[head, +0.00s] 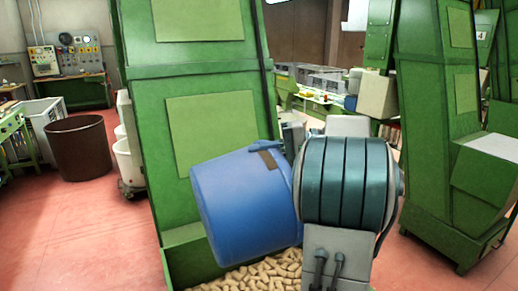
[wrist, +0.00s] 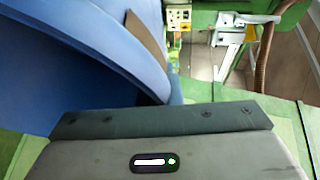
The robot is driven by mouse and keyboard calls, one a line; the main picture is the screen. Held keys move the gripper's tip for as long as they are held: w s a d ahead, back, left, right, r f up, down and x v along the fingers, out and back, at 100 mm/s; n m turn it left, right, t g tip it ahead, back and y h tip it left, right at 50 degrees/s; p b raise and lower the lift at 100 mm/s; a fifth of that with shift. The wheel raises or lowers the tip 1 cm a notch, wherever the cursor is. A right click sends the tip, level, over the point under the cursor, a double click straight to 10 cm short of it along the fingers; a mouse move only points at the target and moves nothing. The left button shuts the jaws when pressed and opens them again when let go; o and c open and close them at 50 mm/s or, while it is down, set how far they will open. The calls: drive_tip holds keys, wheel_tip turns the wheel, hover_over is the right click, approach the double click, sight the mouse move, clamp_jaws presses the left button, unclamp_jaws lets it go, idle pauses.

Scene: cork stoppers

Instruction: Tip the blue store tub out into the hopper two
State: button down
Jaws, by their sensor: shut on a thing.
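The blue store tub (head: 240,205) is tilted well over in front of the green machine in the head view. It also fills the upper left of the wrist view (wrist: 60,60), with a curved edge and a brown patch. My gripper (head: 290,138) is shut on the tub at its upper right side; its dark pad shows in the wrist view (wrist: 160,118). The fingertips are mostly hidden. Below the tub, many corks (head: 265,272) lie in the green hopper (head: 185,262) at the machine's foot. I cannot read a number on it. The tub's contents are not visible.
A second green machine (head: 430,130) stands at the right, with a jutting box. A brown bin (head: 78,148) and a white tub (head: 128,165) stand at the left. The red floor (head: 70,225) is clear at the front left.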

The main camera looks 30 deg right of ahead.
sight(220, 164)
drive_tip(key=a+h+b, duration=0.1)
drive_tip(key=a, duration=0.3)
drive_tip(key=a+n+h+b, duration=0.1)
drive_tip(key=a+h, duration=0.1)
drive_tip(key=a, duration=0.2)
drive_tip(key=shift+f+g, duration=0.2)
drive_tip(key=shift+g, duration=0.2)
drive_tip(key=a+h, duration=0.1)
drive_tip(key=a, duration=0.1)
drive_tip(key=a+h+p, duration=0.1)
drive_tip(key=a, duration=0.1)
drive_tip(key=a+r+n+g+h+p, duration=0.1)
drive_tip(key=a+h, duration=0.1)
drive_tip(key=shift+w+a+r, duration=0.1)
drive_tip(key=shift+w+a, duration=0.15)
drive_tip(key=shift+a, duration=0.1)
drive_tip(key=a+f+n+h+b, duration=0.1)
drive_tip(key=a+f+h, duration=0.4)
drive_tip(key=f+h, duration=0.3)
drive_tip(key=shift+w+f+n+g+h, duration=0.2)
drive_tip(key=shift+f+n+g+h, duration=0.1)
drive_tip(key=shift+f+n+g, duration=0.1)
